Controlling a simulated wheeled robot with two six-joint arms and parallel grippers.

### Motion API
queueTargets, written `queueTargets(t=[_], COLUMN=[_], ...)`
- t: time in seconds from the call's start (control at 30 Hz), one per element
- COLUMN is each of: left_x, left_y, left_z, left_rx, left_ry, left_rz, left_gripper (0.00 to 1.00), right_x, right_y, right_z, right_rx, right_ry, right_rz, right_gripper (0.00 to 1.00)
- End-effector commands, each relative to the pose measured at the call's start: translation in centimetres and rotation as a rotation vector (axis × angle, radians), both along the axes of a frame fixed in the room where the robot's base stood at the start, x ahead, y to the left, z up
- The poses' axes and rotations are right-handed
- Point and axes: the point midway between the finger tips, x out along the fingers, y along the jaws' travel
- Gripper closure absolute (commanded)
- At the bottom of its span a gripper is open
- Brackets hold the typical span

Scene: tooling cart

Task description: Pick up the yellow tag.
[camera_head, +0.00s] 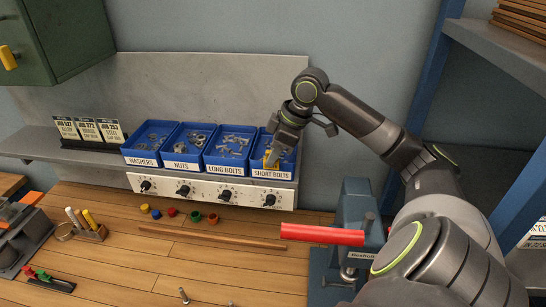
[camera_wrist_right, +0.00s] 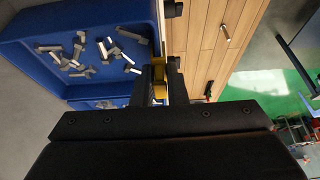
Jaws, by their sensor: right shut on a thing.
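The yellow tag (camera_head: 268,159) shows as a small yellow patch at the short bolts bin (camera_head: 272,174) in the head view. In the right wrist view the yellow tag (camera_wrist_right: 159,72) sits between my fingers, which hide most of it. My right gripper (camera_head: 275,151) reaches down at that bin and is shut on the tag. Its fingers (camera_wrist_right: 159,82) also show in the right wrist view, beside the blue bin wall. I cannot tell whether the tag still touches the bin. My left gripper is not in view.
Blue bins for washers (camera_head: 143,163), nuts (camera_head: 181,167) and long bolts (camera_head: 223,172) stand in a row to the left. A knob panel (camera_head: 228,194) is below them. A vise (camera_head: 357,215) and a red bar (camera_head: 322,235) stand in front. Small coloured rings lie on the wooden bench (camera_head: 130,240).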

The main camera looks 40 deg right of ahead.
Motion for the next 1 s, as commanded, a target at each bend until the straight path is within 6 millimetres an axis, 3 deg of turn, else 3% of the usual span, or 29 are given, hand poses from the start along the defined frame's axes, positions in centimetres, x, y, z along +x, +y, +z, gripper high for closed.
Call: queueTargets(t=[0.6, 0.8, 1.0], left_x=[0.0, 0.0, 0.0], left_y=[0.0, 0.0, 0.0], left_z=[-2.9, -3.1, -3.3], left_rx=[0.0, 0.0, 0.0], left_ry=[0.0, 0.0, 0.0], left_rz=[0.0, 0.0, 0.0], left_gripper=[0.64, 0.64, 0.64], right_x=[0.1, 0.0, 0.0], right_y=[0.0, 0.0, 0.0], right_z=[8.7, 9.5, 9.1], right_rx=[0.001, 0.0, 0.0], right_ry=[-0.005, -0.001, 0.0], right_rz=[0.0, 0.001, 0.0], right_gripper=[1.0, 1.0, 1.0])
